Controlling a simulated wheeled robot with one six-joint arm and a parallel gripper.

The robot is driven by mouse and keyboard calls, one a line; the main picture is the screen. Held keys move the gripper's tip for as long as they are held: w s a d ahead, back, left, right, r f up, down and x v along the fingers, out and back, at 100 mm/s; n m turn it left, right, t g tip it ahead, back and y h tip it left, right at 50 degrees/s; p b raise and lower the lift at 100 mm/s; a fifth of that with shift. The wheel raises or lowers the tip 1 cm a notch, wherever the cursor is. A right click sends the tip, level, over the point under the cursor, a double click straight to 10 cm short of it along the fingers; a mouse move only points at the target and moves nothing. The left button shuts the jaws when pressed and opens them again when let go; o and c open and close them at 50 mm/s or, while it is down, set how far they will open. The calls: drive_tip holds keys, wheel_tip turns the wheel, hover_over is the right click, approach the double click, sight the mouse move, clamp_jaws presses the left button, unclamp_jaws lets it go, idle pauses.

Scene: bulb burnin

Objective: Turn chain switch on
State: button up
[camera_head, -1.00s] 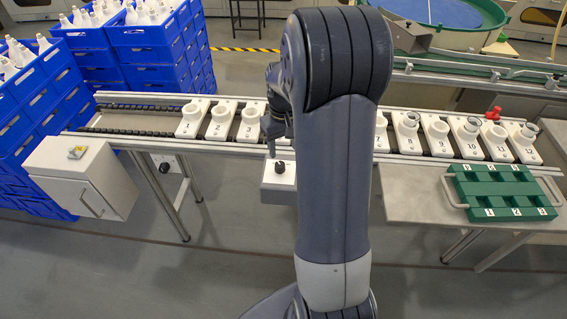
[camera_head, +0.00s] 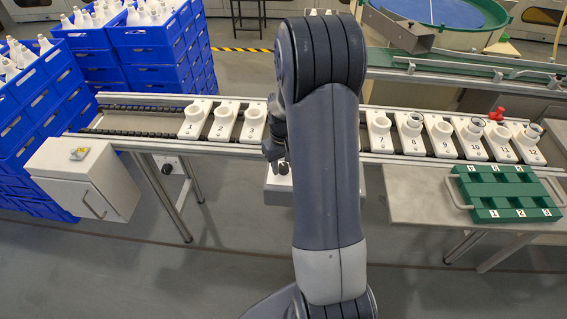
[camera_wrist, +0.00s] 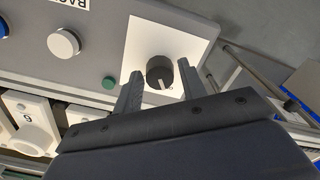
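A black rotary knob (camera_wrist: 160,72) with a pale pointer mark sits on a white plate (camera_wrist: 147,43) in the wrist view. My gripper (camera_wrist: 159,72) is open, with one finger on each side of the knob. Gaps show between knob and fingers, and I see no clear contact. In the head view my gripper (camera_head: 272,150) is partly hidden behind my arm, above a pale box (camera_head: 277,186) at the front of the conveyor. A dark knob (camera_head: 283,168) shows on that box. A second dark knob (camera_head: 166,168) sits on a plate farther left, under the conveyor.
Wrist view: white button (camera_wrist: 63,43), blue button (camera_wrist: 4,28) and green button (camera_wrist: 109,83) lie beside the plate. Numbered white carriers (camera_head: 222,122) line the conveyor, some at right holding parts. A green tray (camera_head: 508,190) lies on the right table. Blue crates (camera_head: 150,60) stand left.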

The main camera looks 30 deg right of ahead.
drive_tip(key=c, duration=0.6)
drive_tip(key=shift+c, duration=0.2)
drive_tip(key=shift+m, duration=0.3)
drive_tip(key=m, duration=0.3)
drive_tip(key=shift+b, duration=0.3)
drive_tip(key=m, duration=0.4)
drive_tip(key=m+b, duration=0.1)
drive_tip(key=m, duration=0.5)
drive_tip(key=shift+m, duration=0.3)
drive_tip(key=o, duration=1)
drive_tip(key=shift+c, duration=0.2)
